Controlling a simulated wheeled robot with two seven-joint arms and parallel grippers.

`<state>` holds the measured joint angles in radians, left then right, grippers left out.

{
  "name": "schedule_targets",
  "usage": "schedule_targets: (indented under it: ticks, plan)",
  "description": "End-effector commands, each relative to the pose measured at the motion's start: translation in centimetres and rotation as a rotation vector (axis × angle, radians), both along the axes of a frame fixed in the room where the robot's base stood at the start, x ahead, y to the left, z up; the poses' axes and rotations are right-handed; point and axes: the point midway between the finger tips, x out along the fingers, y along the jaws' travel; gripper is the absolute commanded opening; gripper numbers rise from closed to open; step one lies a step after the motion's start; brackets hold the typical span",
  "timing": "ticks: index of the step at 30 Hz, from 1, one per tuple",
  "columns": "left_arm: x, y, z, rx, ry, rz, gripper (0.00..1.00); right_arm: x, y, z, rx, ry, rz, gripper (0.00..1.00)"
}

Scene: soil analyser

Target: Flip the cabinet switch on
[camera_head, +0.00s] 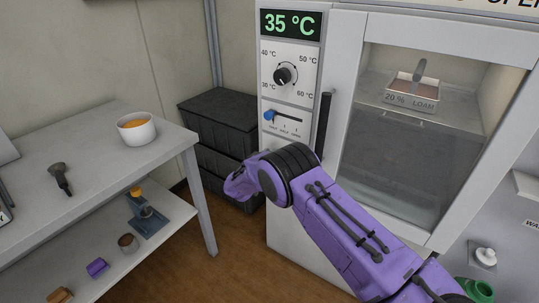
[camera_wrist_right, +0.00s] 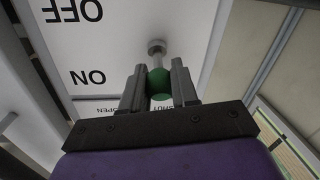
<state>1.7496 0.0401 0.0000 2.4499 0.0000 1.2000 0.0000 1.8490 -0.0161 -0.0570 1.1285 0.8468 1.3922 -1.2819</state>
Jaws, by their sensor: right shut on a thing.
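The cabinet (camera_head: 341,130) is white with a display reading 35 °C. In the right wrist view its switch is a grey metal lever (camera_wrist_right: 156,47) with a round green knob (camera_wrist_right: 158,78). ON and OFF labels are printed beside it, and the knob is level with the ON label (camera_wrist_right: 88,77). My right gripper (camera_wrist_right: 158,72) is shut on the green knob, one finger on each side. In the head view my purple right arm hides the switch and the fingers. My left gripper is not in view.
A dial (camera_head: 284,74), a blue slider (camera_head: 269,115) and a black door handle (camera_head: 324,122) are close above my right arm. Black crates (camera_head: 218,122) stand left of the cabinet. A table (camera_head: 85,150) holds a white bowl (camera_head: 136,130). A soil tray (camera_head: 411,97) is behind the window.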

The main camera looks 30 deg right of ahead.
Motion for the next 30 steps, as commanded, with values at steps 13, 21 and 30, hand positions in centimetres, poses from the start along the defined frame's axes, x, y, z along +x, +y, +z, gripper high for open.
schedule_targets:
  ticks: [13,21,30]
  plan:
    - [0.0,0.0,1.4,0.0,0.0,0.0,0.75,0.0,-0.1,0.2,0.09,0.038,0.001,0.52]
    - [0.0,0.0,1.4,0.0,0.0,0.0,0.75,0.0,0.0,0.3,0.089,0.038,0.001,0.54]
    - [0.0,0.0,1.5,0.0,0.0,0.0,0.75,-2.2,4.4,1.0,0.088,0.039,0.005,0.54]
